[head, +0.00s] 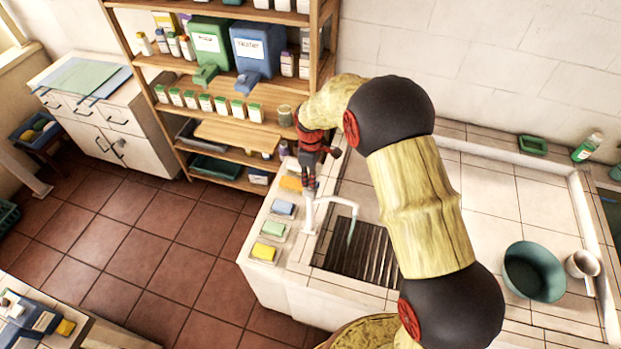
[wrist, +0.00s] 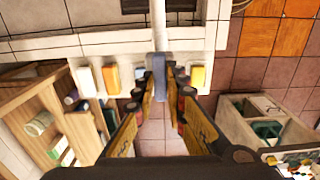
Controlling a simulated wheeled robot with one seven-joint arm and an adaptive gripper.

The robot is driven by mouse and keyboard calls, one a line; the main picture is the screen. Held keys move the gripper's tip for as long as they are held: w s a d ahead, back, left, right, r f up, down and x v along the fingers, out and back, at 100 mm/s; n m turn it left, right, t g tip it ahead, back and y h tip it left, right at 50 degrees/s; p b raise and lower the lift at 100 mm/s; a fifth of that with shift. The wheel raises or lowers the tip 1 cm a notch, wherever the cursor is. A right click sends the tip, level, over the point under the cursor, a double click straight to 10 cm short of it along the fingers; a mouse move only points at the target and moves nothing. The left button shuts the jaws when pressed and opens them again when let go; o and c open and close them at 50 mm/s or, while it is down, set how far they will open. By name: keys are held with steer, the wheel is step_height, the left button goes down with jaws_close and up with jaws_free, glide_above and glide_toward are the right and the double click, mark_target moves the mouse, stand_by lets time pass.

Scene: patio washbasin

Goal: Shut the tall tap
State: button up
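The tall tap (head: 338,199) is a pale upright post with a spout bent over the sink's ribbed grate (head: 362,262). A thin bluish-green strip (head: 351,231) hangs below the spout and looks like running water. My gripper (head: 309,186) points down right above the tap's post. In the wrist view my gripper (wrist: 156,92) is open, its yellow and black fingers apart. A grey-blue piece, seemingly the tap's handle (wrist: 155,72), shows between or just beyond the fingertips. I cannot tell whether they touch it. The pale spout (wrist: 159,25) runs up from it.
Several coloured sponges on small dishes (head: 268,251) line the counter's left edge beside the tap. A wooden shelf (head: 226,127) with bottles and boxes stands close behind. A green bowl (head: 533,272) and a pale pot (head: 582,264) stand at the right. The tiled floor (head: 140,250) at left is clear.

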jaws_close()
steer(key=shift+m+b, duration=0.3)
steer(key=shift+m, duration=0.1)
steer(key=m+b, duration=0.2)
steer(key=m, duration=0.1)
steer(key=shift+f+m, duration=0.1)
steer(key=shift+m, duration=0.2)
steer(key=m+b, duration=0.2)
steer(key=m, duration=0.2)
steer(key=shift+m, duration=0.3)
steer(key=m+b, duration=0.1)
steer(key=m, duration=0.3)
steer(key=shift+m, duration=0.3)
steer(key=shift+m+b, duration=0.65)
steer(key=shift+m, duration=1.55)
steer(key=o, duration=0.6)
jaws_free()
